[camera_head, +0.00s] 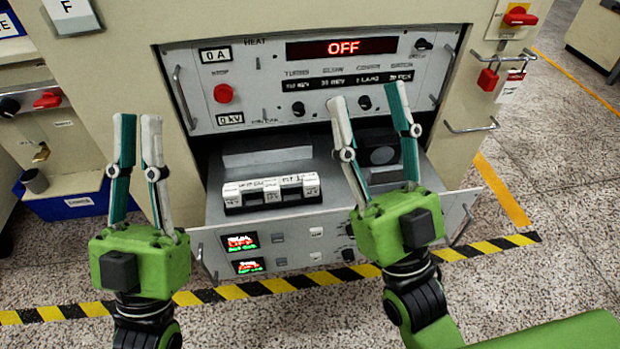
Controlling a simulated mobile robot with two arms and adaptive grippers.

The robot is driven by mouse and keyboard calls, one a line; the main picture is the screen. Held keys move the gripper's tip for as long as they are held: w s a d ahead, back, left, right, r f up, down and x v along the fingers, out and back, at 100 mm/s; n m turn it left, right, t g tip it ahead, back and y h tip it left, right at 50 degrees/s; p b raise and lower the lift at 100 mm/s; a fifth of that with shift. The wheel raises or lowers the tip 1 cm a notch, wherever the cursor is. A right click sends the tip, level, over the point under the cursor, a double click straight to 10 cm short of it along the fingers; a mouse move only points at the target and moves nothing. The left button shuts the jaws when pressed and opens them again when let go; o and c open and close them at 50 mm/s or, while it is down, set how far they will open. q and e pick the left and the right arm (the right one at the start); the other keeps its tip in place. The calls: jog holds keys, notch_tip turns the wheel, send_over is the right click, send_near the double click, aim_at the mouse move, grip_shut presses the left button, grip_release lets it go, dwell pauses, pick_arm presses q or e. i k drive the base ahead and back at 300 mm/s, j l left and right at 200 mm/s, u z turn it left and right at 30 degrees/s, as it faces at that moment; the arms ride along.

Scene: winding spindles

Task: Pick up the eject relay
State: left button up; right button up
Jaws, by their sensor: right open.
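A row of several white relay modules (272,191) sits side by side in an open drawer (214,206) of the cabinet. Their tops carry small labels. The labels are too small to read surely, so I cannot tell which one is the eject relay. My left gripper (138,120) points up, left of the drawer, in front of the cream cabinet side. Its fingers are close together with a narrow gap and nothing between them. My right gripper (368,95) is open and empty. It overlaps the right part of the drawer in the picture, right of the relays, hiding part of it.
A control panel (260,83) with a red OFF display (343,47) and a red button (223,93) stands above the drawer. Metal handles flank it. A blue bin (75,205) is at left. Striped tape marks the floor.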

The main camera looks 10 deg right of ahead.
aim_at(311, 184)
jog(key=l, duration=1.4)
jog(key=i+u, duration=0.05)
jog(key=i, duration=0.05)
